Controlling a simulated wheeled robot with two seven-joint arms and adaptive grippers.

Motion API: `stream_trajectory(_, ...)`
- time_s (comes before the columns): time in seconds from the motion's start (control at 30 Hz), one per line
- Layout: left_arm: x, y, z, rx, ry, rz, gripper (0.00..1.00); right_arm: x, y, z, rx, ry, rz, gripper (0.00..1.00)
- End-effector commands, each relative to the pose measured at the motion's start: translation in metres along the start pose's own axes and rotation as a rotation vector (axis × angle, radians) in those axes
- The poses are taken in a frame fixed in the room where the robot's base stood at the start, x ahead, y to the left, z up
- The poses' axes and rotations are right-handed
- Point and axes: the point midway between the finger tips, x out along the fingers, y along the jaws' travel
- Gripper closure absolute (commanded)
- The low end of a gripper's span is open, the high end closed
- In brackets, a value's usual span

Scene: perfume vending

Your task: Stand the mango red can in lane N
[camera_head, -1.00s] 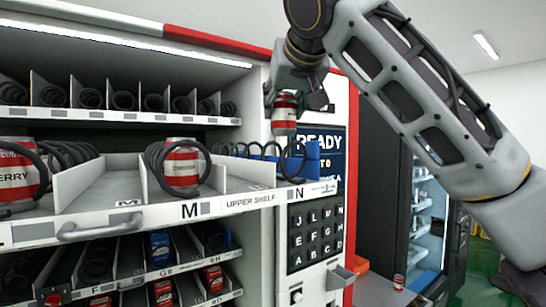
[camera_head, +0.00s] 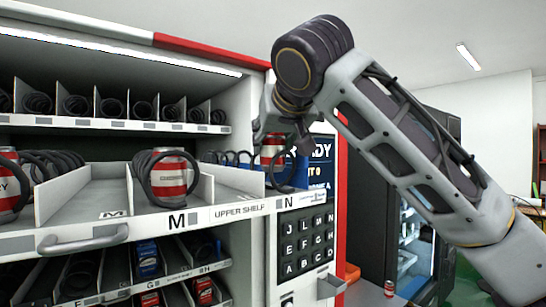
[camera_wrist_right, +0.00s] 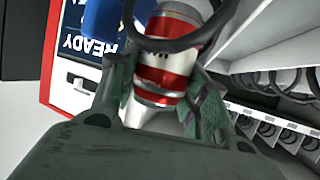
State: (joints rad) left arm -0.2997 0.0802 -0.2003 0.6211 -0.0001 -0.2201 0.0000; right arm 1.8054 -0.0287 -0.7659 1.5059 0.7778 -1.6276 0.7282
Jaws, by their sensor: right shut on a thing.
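The mango red can (camera_head: 271,151), red with a white band, is in my right gripper (camera_head: 278,140). In the head view it is at lane N, with its lower part overlapped by that lane's dark coil (camera_head: 287,168). The N label (camera_head: 288,201) is on the front strip. In the right wrist view the can (camera_wrist_right: 166,58) sits between the two green-grey fingers (camera_wrist_right: 164,98), and a coil ring crosses in front of it. I cannot tell whether its base touches the lane floor. My left gripper is not in view.
A red-and-white can (camera_head: 172,178) stands in a coil in lane M, and another (camera_head: 8,185) is at far left. A thin divider (camera_head: 232,180) borders lane N. A blue part (camera_head: 299,172) and the keypad (camera_head: 307,240) are at its right. The lane left of M is open.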

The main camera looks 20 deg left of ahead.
Motion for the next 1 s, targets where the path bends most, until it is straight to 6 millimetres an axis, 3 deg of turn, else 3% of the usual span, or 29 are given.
stream_trajectory(0.37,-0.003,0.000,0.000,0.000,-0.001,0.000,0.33,0.013,0.000,0.032,-0.001,-0.001,0.000,0.82)
stream_trajectory(0.9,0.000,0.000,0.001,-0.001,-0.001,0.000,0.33,0.015,0.000,0.037,0.000,0.000,0.000,0.82)
stream_trajectory(0.93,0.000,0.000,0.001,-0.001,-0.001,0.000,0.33,0.015,0.000,0.037,-0.001,0.000,0.000,0.51)
stream_trajectory(1.0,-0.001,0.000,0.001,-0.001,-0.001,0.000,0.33,0.015,0.000,0.037,-0.001,0.000,0.000,0.45)
